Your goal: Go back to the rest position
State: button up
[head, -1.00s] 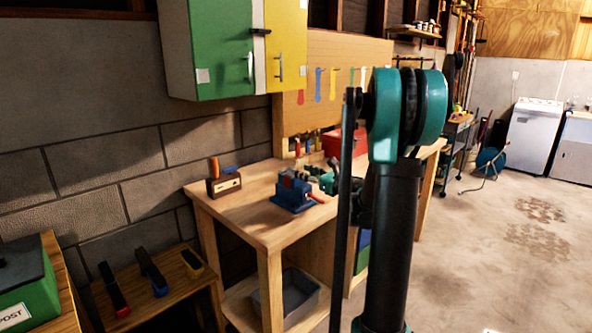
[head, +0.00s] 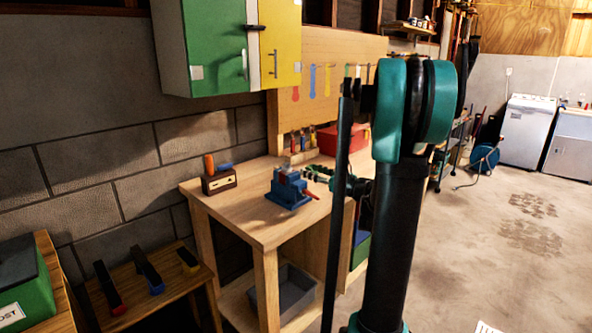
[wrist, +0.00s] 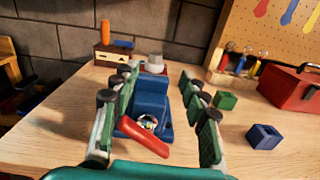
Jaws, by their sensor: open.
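My gripper (wrist: 160,82) is open in the wrist view, its two green-padded fingers spread left and right with nothing held between them. Beyond and between the fingers, the blue vise (wrist: 150,100) with a red handle (wrist: 142,139) stands on the wooden workbench (wrist: 235,150). In the head view my gripper (head: 319,173) is small, just right of the vise (head: 287,188) and above the bench top, partly hidden by my own arm. I cannot tell the exact gap between fingers and vise.
A green block (wrist: 225,100) and a blue hollow block (wrist: 263,137) lie right of the gripper, near a red toolbox (wrist: 295,88). A wooden block with an orange-handled tool (wrist: 104,34) stands at the back left. Wall cabinets (head: 222,45) hang above. The floor at right (head: 500,260) is clear.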

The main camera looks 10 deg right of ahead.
jog(key=d+r+m+t+h, duration=0.55)
jog(key=m+h, duration=0.25)
jog(key=m, duration=0.6)
jog(key=s+d+f+m+g+h, duration=0.45)
jog(key=s+f+m+h, duration=0.3)
jog(key=m, duration=0.85)
jog(key=s+a+f+m+g+y, duration=0.2)
jog(key=s+a+f+m+g, duration=0.4)
jog(key=s+f, duration=0.4)
jog(key=s+a+f+m+g+y, duration=0.3)
jog(key=s+a+f+m+g, duration=0.2)
jog(key=s+f, duration=0.5)
jog(key=s+a+m, duration=0.1)
jog(key=s+a, duration=0.1)
jog(key=s, duration=0.2)
jog(key=shift+a+f+m+g, duration=0.3)
jog(key=shift+f+g, duration=0.05)
jog(key=shift+g, duration=0.05)
